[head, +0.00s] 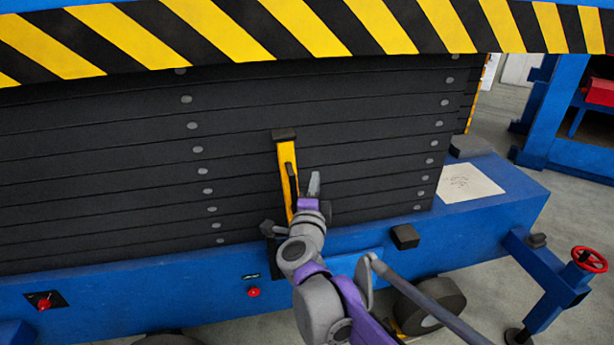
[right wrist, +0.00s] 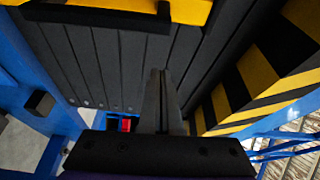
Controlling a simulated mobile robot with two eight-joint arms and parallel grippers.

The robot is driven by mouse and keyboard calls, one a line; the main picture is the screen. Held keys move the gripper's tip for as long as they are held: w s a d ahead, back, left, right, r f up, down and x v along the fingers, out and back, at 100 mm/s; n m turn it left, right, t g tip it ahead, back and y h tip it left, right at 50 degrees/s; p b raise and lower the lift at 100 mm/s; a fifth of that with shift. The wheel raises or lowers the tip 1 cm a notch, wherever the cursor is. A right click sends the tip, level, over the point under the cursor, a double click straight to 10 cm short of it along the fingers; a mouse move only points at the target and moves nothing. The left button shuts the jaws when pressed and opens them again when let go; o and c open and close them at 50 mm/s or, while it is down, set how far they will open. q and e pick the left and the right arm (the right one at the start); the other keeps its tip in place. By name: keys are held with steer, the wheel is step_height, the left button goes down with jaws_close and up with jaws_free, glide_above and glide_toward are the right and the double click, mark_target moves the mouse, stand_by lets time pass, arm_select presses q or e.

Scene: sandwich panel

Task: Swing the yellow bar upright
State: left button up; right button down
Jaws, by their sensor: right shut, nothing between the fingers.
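The yellow bar (head: 287,160) stands nearly upright, tilted slightly, in front of the black slatted stack in the head view. It has a dark cap on top and a dark strip, apparently a handle, along its side. Its lower end is partly hidden by my arm. My right gripper (head: 314,184) is just right of the bar, with its fingers shut and empty. In the right wrist view the shut fingers (right wrist: 163,100) point toward the slats. A yellow piece with a black handle, apparently the bar, crosses the top edge there. My left gripper is not in view.
The black slats (head: 120,150) rise behind the bar above a blue base (head: 150,290). A black-and-yellow striped edge (head: 250,30) overhangs above. A black block (head: 405,237) and a red knob (head: 254,292) are on the base. A red handwheel (head: 589,259) stands at the right.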

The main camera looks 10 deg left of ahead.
steer(key=s, duration=0.7)
steer(key=shift+s+d, duration=0.2)
steer(key=shift+d, duration=0.2)
steer(key=s+d+f+n+g+h+p, duration=0.1)
steer(key=s+d+f+n+g+p, duration=0.4)
steer(key=s+d, duration=0.8)
steer(key=s+d+f+n+g+h+p, duration=0.1)
steer(key=s+d+f+n+g+p, duration=0.4)
steer(key=s+d+f+n, duration=0.5)
steer(key=s+d+g, duration=0.2)
steer(key=s+d, duration=0.1)
steer(key=d, duration=0.4)
steer(key=shift+g, duration=0.4)
steer(key=shift+w, duration=0.1)
